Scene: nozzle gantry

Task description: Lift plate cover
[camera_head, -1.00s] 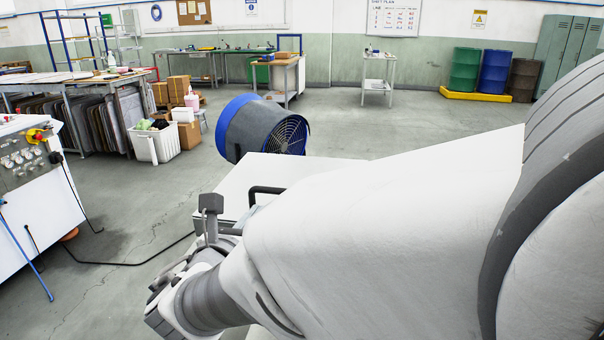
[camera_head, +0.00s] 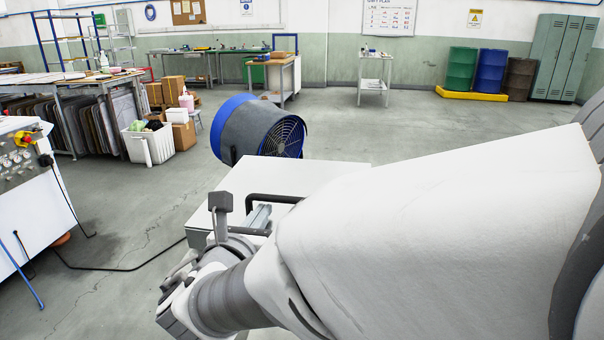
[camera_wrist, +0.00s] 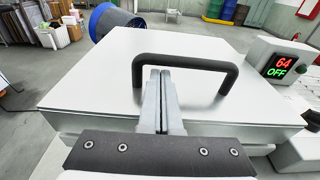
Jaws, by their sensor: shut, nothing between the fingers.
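The plate cover (camera_wrist: 90,78) is a flat, pale lid that looks closed on its base in the wrist view. A black arched handle (camera_wrist: 185,62) stands on it near the front edge. The cover (camera_head: 285,171) and handle (camera_head: 272,198) also show in the head view, partly behind my arm. My gripper (camera_wrist: 161,74) is shut and empty. Its fingertips reach the left half of the handle, just at or under the bar. I cannot tell whether they touch it or pass beneath it.
A control box (camera_wrist: 285,65) at the right of the cover shows a red 64 and a green OFF. A large blue and grey fan (camera_head: 260,129) stands behind the cover. A white machine (camera_head: 30,205) stands at the left. Open floor lies between.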

